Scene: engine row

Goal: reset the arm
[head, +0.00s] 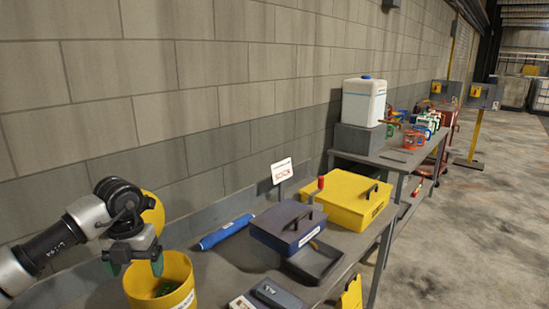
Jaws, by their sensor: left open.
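My left arm comes in from the left edge in the head view. My left gripper (134,264) points down with its two green-tipped fingers apart, at the mouth of a yellow bucket (178,298) on the near bench. Nothing shows between the fingers. The rear of the bucket is partly hidden by the gripper. My right gripper is not in view.
The bench holds a blue cylinder (226,231), a dark case (287,228), a yellow case (345,199) and a dark tray (313,262). A block wall (200,110) runs behind. A farther table bears a white canister (363,102). Open floor (470,230) lies to the right.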

